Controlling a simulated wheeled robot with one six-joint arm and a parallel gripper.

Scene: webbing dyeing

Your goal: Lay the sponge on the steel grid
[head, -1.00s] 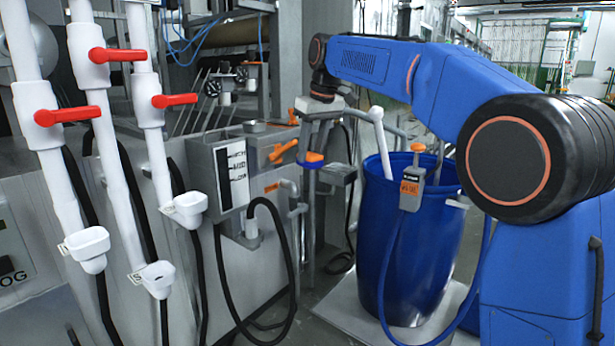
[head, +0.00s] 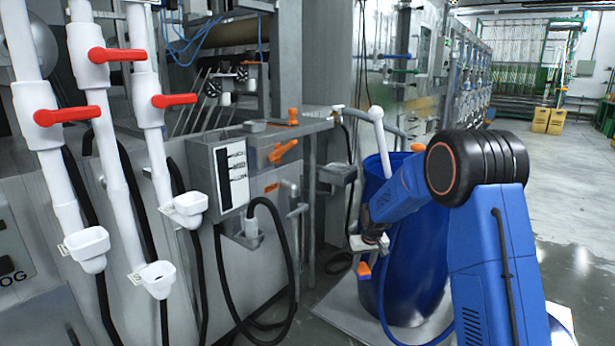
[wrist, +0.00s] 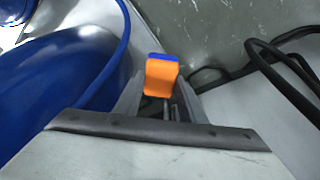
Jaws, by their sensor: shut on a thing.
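My gripper (head: 368,256) is low beside the left side of the blue barrel, pointing down. It is shut on the sponge (head: 364,270), a small orange block with a blue layer. In the wrist view the sponge (wrist: 162,77) sits between the two fingers of my gripper (wrist: 160,92), its blue edge at the far end. The sponge is held in the air above the floor area. I cannot clearly make out the steel grid in either view.
The blue barrel (head: 419,268) stands on a pale base plate (head: 338,308), close to my arm. A grey box (head: 225,180) with a black hose (head: 288,265) is to the left. White pipes with red handles (head: 118,55) stand at far left. Open floor (head: 565,190) lies right.

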